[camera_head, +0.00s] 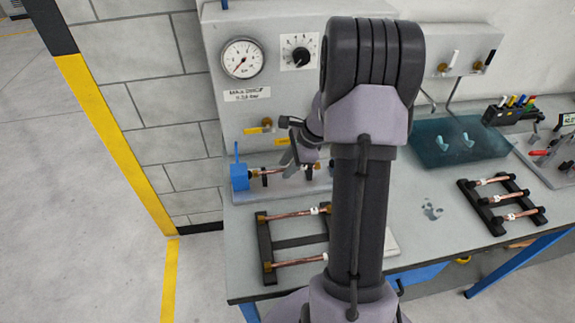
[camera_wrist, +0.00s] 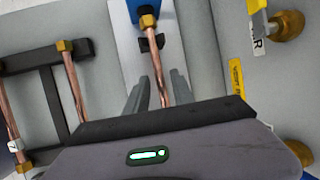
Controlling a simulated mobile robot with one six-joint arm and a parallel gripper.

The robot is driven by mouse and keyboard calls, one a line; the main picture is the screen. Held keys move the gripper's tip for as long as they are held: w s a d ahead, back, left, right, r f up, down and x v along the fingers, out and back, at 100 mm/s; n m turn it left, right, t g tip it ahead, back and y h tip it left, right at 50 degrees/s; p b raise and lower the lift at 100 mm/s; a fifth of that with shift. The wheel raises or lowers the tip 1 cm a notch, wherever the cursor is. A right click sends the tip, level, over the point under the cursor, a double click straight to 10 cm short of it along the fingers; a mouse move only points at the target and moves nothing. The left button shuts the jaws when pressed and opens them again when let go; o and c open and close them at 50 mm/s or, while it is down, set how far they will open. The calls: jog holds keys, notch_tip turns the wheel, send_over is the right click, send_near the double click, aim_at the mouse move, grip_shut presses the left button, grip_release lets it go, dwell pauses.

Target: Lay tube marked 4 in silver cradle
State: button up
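A copper tube (camera_wrist: 158,70) with a brass nut lies along the silver cradle (camera_wrist: 200,50), over a black support. Its nut end is at the blue block (camera_head: 239,177) on the cradle's left. The tube also shows in the head view (camera_head: 281,171); I cannot read its mark. My gripper (camera_head: 300,168) is over the cradle. In the wrist view its fingers (camera_wrist: 160,77) stand apart on both sides of the tube, with visible gaps. The tube's far part is hidden behind my gripper.
A black rack (camera_head: 265,245) with copper tubes stands in front of the cradle, partly behind my arm. Another black rack (camera_head: 492,218) with tubes is at the right. A panel with a gauge (camera_head: 242,58) and yellow-handled valves rises behind. A blue-green tray (camera_head: 425,145) lies further right.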

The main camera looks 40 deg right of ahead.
jog(key=shift+o, duration=0.3)
jog(key=p+v, duration=0.5)
jog(key=v, duration=1.2)
jog(key=shift+r, duration=0.2)
